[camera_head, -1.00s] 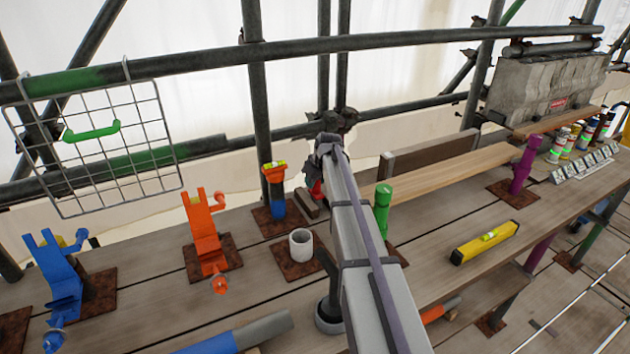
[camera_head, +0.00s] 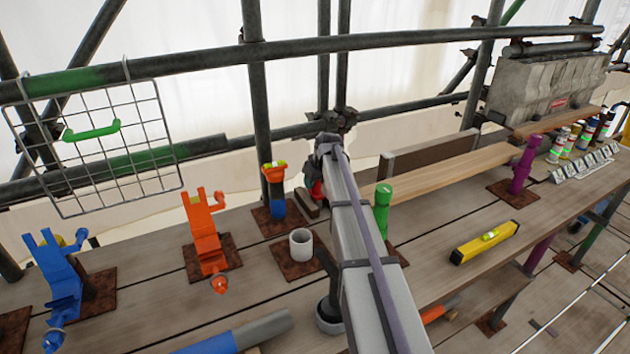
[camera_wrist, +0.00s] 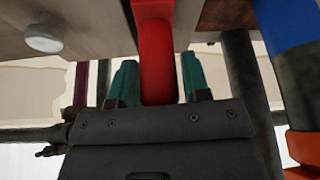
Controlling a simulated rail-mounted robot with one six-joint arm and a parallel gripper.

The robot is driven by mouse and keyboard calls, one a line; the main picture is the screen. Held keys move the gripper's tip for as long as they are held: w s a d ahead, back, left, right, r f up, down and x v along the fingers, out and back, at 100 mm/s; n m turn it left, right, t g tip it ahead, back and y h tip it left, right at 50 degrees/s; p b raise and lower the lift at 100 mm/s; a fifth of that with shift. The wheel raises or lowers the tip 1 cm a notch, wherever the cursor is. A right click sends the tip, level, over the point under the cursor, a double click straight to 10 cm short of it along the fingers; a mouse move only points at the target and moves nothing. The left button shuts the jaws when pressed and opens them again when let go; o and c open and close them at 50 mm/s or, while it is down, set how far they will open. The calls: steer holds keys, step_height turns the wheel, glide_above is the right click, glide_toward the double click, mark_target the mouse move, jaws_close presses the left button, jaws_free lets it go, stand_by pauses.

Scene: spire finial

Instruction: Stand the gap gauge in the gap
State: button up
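A red piece (camera_wrist: 155,50), which looks like the gap gauge, lies between the two teal fingers of my gripper (camera_wrist: 158,82) in the wrist view. In the head view only a small bit of the red piece (camera_head: 315,189) shows, at the far end of my arm, above a small wood block (camera_head: 307,204). My arm hides most of my gripper there. The gap itself is not clearly seen; the long plank (camera_head: 450,170) and the dark upright board (camera_head: 430,155) lie behind my arm.
A blue post with an orange top (camera_head: 275,190) stands left of my gripper. A white cup (camera_head: 301,244) is in front of it. A green post (camera_head: 382,205) stands right of my arm. A yellow level (camera_head: 484,242) lies on the open boards at right. A rail crosses behind.

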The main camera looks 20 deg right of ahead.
steer(key=o, duration=0.3)
steer(key=shift+o, duration=0.2)
steer(key=p+v, duration=1)
steer(key=v, duration=0.1)
steer(key=shift+w, duration=0.1)
steer(key=s+a+m+g, duration=0.1)
steer(key=s+a+g, duration=0.1)
steer(key=s+a, duration=0.9)
steer(key=s+a+f+m+g, duration=0.1)
steer(key=s+a+g, duration=0.1)
steer(key=s+a, duration=1)
steer(key=s, duration=0.6)
steer(key=shift+s+f+g+h, duration=0.2)
steer(key=shift+s+g+h, duration=0.1)
steer(key=shift+h, duration=0.1)
